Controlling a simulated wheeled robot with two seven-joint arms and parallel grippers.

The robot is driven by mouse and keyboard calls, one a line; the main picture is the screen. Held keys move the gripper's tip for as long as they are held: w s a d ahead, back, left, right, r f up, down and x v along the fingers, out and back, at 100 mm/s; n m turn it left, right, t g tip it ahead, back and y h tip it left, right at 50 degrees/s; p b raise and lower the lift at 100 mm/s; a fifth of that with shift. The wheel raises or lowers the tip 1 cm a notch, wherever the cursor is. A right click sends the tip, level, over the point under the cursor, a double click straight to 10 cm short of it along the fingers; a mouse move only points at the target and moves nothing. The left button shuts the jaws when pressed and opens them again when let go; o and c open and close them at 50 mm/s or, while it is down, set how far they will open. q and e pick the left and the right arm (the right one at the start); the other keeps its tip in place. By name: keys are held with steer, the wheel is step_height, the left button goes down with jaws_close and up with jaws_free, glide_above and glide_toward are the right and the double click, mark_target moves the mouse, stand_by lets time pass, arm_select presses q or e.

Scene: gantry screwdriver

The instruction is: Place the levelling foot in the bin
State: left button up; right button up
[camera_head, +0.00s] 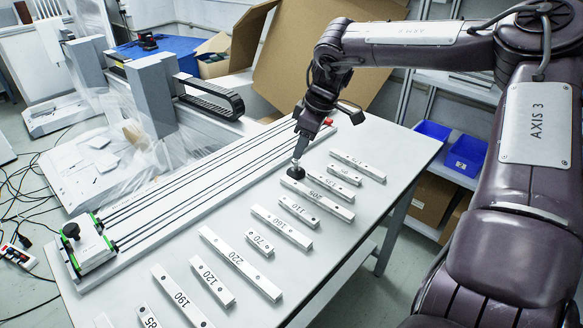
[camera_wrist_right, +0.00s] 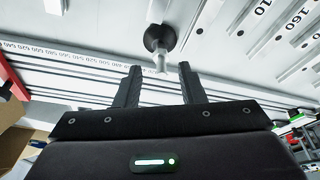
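The levelling foot (camera_head: 297,171) has a round black base and a pale metal stud. It stands on the white table, stud up, beside the far ends of the numbered bars. In the right wrist view the foot (camera_wrist_right: 155,37) is at top centre, its stud pointing towards my fingers. My right gripper (camera_head: 301,147) is just above the foot, pointing down. In the wrist view its two fingers (camera_wrist_right: 158,70) are apart, with the stud's end at about the level of the tips, between them. Two blue bins, one (camera_head: 433,130) behind the other (camera_head: 466,155), sit on a shelf at right. My left gripper is not in view.
Several numbered pale bars (camera_head: 239,263) lie in a row along the table. A long rail assembly (camera_head: 190,191) runs along the table's left side. An open cardboard box (camera_head: 290,55) stands behind. A gap separates the table's right edge from the shelf.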

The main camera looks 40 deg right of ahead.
mark_target(294, 168)
steer(key=shift+a+f, duration=0.1)
steer(key=shift+f, duration=0.45)
steer(key=x, duration=0.4)
steer(key=shift+w+a+f+b, duration=0.15)
steer(key=shift+w+b, duration=0.2)
steer(key=shift+w, duration=0.15)
jaws_close()
